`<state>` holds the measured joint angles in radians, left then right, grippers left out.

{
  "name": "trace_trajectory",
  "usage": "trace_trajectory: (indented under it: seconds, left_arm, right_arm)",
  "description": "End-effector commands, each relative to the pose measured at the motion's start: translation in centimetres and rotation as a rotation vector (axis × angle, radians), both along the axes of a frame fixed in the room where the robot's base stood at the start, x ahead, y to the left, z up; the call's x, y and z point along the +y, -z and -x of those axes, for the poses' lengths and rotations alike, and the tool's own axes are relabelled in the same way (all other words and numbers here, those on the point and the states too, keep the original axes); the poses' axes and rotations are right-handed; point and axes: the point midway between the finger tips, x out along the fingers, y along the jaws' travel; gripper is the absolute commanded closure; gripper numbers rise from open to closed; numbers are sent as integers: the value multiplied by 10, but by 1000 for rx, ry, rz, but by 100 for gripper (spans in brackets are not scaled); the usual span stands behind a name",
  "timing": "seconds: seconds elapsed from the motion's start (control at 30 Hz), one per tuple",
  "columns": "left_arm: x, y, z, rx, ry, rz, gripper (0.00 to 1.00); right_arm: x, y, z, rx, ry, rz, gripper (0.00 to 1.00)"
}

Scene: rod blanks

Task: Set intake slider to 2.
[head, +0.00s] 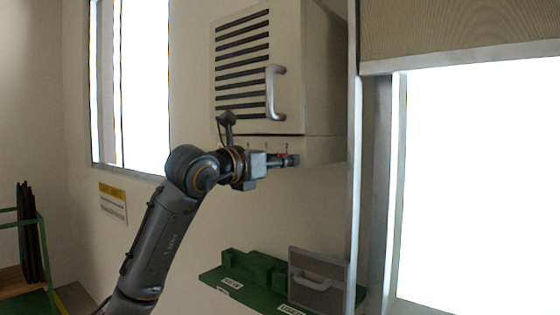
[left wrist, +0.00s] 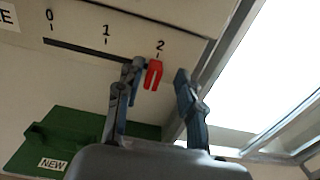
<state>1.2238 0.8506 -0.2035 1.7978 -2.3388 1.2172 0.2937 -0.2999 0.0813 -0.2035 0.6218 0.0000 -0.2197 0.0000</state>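The intake slider is a red forked knob (left wrist: 154,76) on a dark slot (left wrist: 85,51) in the underside panel of the beige wall unit. The printed scale reads 0, 1 and 2, and the knob sits at the 2 mark (left wrist: 160,46). In the head view only a bit of red shows at my left gripper (head: 291,160). In the left wrist view the fingers of that gripper (left wrist: 158,80) are apart, one on each side of the knob. The left finger is close to the knob; I cannot tell whether it touches. The right finger has a clear gap. My right gripper is not in view.
The beige unit (head: 322,75) has a louvred door with a handle (head: 276,92) above the slider. A green shelf (head: 240,283) with a grey handled panel (head: 318,280) is below. A metal frame (head: 368,180) and bright opening stand to the right.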

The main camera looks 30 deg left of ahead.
Motion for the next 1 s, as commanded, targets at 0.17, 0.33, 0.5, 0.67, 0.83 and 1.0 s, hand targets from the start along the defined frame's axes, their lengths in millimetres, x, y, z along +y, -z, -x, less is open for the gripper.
trace_trajectory:
  seconds: [0.17, 0.33, 0.5, 0.67, 0.83, 1.0]
  left_arm:
    - [2, -1, 8, -3, -3, -1, 62]
    - [5, -1, 38, -2, -5, -5, 62]
    - [6, 0, 75, 0, -4, -4, 62]
    - [7, 0, 102, 1, -2, -2, 62]
    - [7, 0, 116, 1, 1, -2, 62]
    - [7, 0, 119, 1, 2, -1, 62]
  right_arm:
    - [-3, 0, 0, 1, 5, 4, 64]
    - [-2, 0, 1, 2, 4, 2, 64]
    - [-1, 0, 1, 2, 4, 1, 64]
    - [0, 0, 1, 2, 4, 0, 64]
    - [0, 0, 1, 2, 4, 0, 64]
    - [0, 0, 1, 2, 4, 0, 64]
